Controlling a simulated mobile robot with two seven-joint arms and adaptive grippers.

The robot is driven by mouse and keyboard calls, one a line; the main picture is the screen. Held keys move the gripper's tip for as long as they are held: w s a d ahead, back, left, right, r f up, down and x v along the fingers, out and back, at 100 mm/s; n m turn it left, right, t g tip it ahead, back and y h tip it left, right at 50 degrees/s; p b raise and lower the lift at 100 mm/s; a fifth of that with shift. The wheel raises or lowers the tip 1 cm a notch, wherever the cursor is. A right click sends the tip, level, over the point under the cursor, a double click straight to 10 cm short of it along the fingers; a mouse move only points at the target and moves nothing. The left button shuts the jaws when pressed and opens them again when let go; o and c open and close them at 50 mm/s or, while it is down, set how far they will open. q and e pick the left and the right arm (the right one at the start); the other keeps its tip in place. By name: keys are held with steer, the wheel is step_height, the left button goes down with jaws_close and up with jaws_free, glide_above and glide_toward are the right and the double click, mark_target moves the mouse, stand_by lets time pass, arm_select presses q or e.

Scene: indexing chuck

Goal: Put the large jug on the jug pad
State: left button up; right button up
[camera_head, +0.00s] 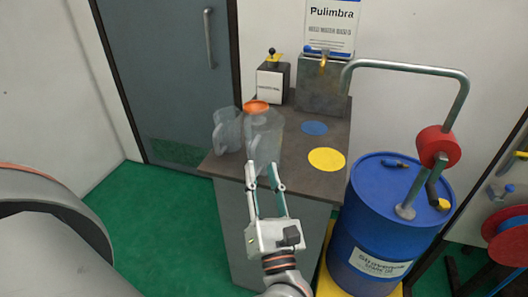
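Two clear jugs stand upright near the left edge of a dark-topped cabinet. The larger jug (263,132) has an orange top, and the smaller jug (228,130) is just left of it. Two flat round pads lie to their right: a blue pad (314,128) farther back and a yellow pad (326,159) nearer the front. Which one is the jug pad I cannot tell.
The cabinet top (296,166) is bare around the pads. A small box with a black knob (271,82) and a grey tap unit (321,85) stand at the back. A blue drum (375,225) with a bent pipe (420,68) and red cylinder (438,146) stands close on the right.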

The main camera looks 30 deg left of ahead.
mark_target(261, 150)
arm_select(q)
step_height(261, 150, down, 5)
steer(key=n+g+h, duration=0.1)
steer(key=n+g, duration=0.3)
steer(key=n, duration=0.2)
steer(key=shift+h, duration=0.3)
steer(key=x, duration=0.4)
steer(key=p+x, duration=0.1)
steer(key=x, duration=0.3)
steer(key=shift+s+a+f, duration=0.1)
steer(key=shift+f, duration=0.15)
jaws_close()
